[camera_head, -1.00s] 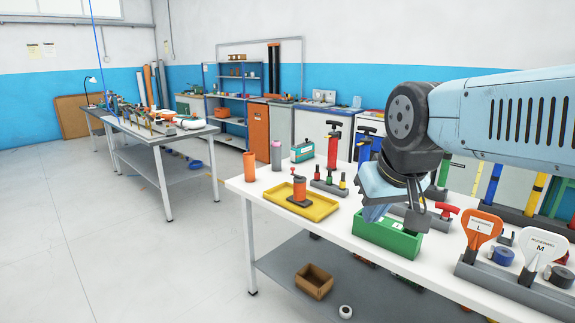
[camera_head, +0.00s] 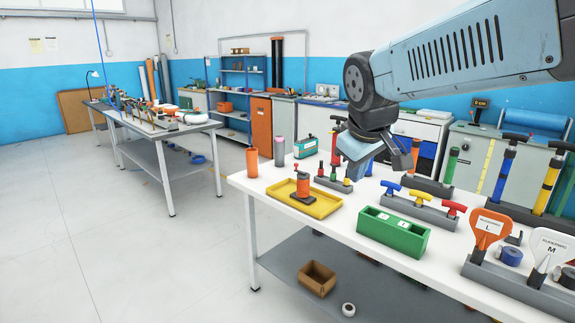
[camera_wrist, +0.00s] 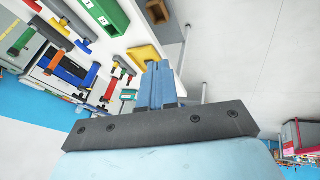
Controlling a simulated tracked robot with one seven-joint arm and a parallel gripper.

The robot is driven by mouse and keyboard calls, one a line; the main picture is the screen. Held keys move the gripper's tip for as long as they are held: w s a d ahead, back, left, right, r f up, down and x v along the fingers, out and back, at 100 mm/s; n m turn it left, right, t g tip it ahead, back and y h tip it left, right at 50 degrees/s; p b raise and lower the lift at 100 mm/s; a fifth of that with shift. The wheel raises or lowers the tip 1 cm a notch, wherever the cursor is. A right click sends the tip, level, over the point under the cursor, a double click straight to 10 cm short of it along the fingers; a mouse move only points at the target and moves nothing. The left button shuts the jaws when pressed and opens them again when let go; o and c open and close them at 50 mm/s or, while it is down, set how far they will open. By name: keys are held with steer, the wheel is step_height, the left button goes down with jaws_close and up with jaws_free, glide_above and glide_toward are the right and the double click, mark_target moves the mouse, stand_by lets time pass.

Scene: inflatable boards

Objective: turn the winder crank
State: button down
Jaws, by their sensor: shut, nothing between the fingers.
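A small orange device with a dark base and a dark top part (camera_head: 302,187) stands upright in a yellow tray (camera_head: 329,206) on the white table; it looks like the winder, but its crank is too small to make out surely. My gripper (camera_head: 353,174) hangs above the table, to the right of the tray and apart from it, behind the green box. In the wrist view my blue fingers (camera_wrist: 158,84) are together with nothing between them. The yellow tray appears partly in the wrist view (camera_wrist: 145,54), beyond the fingers.
A green box (camera_head: 393,236) with white labels stands right of the tray. Behind it is a rack of blue, yellow and red handles (camera_head: 420,207). An orange cylinder (camera_head: 251,160) stands at the far left corner. Labelled paddles (camera_head: 487,232) stand at the right.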

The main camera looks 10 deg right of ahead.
steer(key=w+r+n+h, duration=0.1)
steer(key=w+n+h, duration=0.1)
steer(key=w+n, duration=0.8)
steer(key=n+t, duration=0.2)
steer(key=n, duration=1.3)
glide_above(296, 168)
steer(key=s+a, duration=0.6)
steer(key=s, duration=0.6)
step_height(296, 168, down, 13)
steer(key=w+r+x, duration=0.1)
steer(key=x, duration=1.2)
steer(key=shift+w+d+n, duration=0.35)
steer(key=shift+d+n, duration=0.05)
steer(key=shift+d, duration=0.05)
steer(key=shift+d+r, duration=0.1)
